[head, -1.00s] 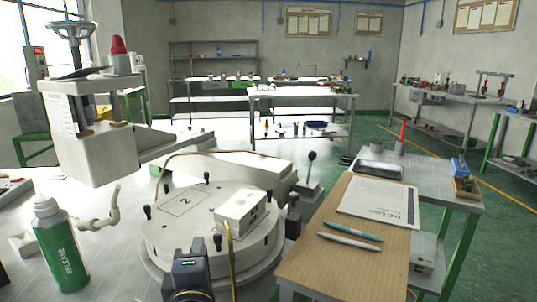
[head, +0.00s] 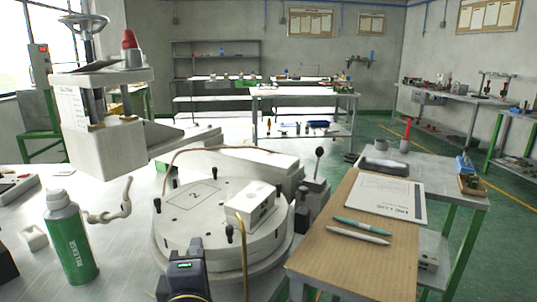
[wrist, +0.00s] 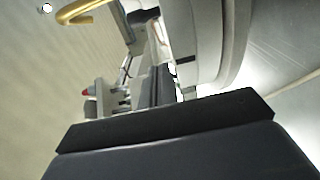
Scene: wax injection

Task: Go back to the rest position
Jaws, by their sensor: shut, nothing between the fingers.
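My gripper (wrist: 158,86) shows in the wrist view as two dark fingers close together beyond a large dark block, shut and empty. In the head view a black part of my arm (head: 185,272) rises at the bottom, in front of the round mould disk marked 2 (head: 185,222). The fingertips cannot be made out there. A white block (head: 252,203) sits on the right of the disk, apart from my arm in the picture.
A green release bottle (head: 70,245) stands at left, below the press (head: 105,150). A bent pale pipe (head: 118,205) is beside it. At right a side table holds a brown board (head: 345,215) with pens and a sheet (head: 388,198).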

